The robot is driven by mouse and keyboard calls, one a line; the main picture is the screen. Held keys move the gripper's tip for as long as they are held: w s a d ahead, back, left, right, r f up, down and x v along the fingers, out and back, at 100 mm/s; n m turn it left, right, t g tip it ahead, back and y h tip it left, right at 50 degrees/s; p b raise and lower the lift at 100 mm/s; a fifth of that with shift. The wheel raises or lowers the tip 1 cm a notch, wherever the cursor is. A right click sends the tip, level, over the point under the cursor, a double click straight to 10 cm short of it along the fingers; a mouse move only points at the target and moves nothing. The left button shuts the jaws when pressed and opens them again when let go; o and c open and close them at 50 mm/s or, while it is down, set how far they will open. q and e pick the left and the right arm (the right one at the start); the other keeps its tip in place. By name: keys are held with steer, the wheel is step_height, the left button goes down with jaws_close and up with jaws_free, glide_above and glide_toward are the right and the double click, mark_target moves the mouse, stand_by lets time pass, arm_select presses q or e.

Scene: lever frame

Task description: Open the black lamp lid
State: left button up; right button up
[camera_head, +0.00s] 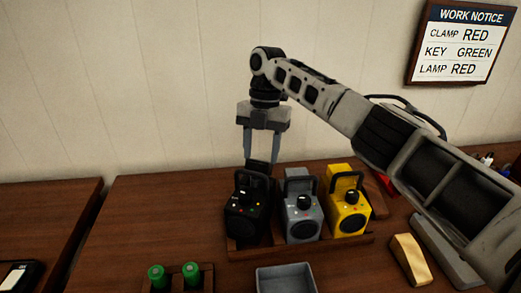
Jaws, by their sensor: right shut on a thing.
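The black lamp (245,215) stands upright at the left end of a wooden tray, with a dark handle, small coloured buttons and a round front. Its black lid (258,167) shows as a dark flap at the top rear of the lamp. My right gripper (260,162) points down over the black lamp, its two pale fingers on either side of the lid and shut on it. The exact contact is small and partly hidden. My left gripper is not in view.
A grey lamp (301,218) and a yellow lamp (349,212) stand close to the right in the tray (272,250). In front are a grey bin (285,281) and green cylinders (191,272) in a holder. A yellow block (408,258) lies right. A notice (460,44) hangs on the wall.

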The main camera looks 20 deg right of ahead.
steer(key=shift+r, duration=0.1)
stand_by(0.3)
steer(key=o, duration=1)
